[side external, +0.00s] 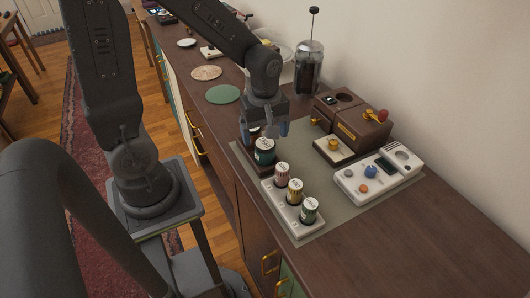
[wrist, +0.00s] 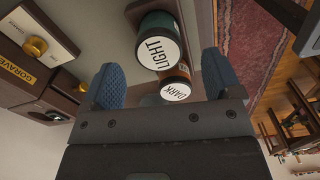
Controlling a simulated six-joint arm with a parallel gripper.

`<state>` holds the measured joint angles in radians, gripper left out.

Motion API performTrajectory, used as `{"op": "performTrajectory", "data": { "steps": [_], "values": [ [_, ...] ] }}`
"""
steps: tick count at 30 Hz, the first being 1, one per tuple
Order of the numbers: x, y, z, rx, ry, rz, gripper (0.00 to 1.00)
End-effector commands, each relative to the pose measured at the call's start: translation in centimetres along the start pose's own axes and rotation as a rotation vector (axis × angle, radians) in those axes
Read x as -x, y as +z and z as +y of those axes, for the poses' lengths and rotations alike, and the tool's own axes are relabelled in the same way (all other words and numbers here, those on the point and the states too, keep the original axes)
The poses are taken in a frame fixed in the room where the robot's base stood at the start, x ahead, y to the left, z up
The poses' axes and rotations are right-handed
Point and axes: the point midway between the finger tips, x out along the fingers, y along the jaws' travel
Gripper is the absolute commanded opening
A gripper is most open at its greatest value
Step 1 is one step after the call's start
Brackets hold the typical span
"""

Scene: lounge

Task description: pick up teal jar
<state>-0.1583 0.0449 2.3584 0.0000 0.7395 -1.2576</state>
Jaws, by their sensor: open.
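The teal jar (side external: 264,157), with a white lid, stands on the sideboard directly below my gripper in the side view. In the wrist view the teal jar (wrist: 155,21) shows its white lid marked LIGHT. My gripper (side external: 264,132) points down with its fingers spread, one to each side above the jar. In the wrist view my gripper's (wrist: 162,78) two blue fingers are apart with nothing clamped between them. A brown-orange jar (wrist: 178,72) with a lid marked DARK stands beside the teal jar, partly hidden by my gripper. Whether the fingers touch the teal lid I cannot tell.
A white rack (side external: 285,211) with several small jars stands close in front of the teal jar. A brown grinder box (side external: 350,122) and a white control panel (side external: 378,183) stand to the right. A grey-green mat (side external: 320,180) lies beneath. A French press (side external: 309,68) stands behind.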

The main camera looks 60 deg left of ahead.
Motion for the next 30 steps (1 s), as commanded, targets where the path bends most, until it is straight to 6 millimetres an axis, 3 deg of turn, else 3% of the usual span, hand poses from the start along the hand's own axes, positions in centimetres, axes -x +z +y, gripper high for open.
{"op": "performTrajectory", "data": {
  "steps": [8, 18, 26, 30],
  "values": [
    [-2.2, 0.0, 0.0, -0.001, -0.003, -0.001, 0.84],
    [-6.5, -0.3, 0.1, -0.001, -0.001, 0.001, 0.84],
    [-6.8, -0.3, 0.2, -0.001, 0.001, 0.002, 0.84],
    [-6.8, -0.3, 0.2, -0.001, 0.002, 0.002, 0.74]
  ]
}}
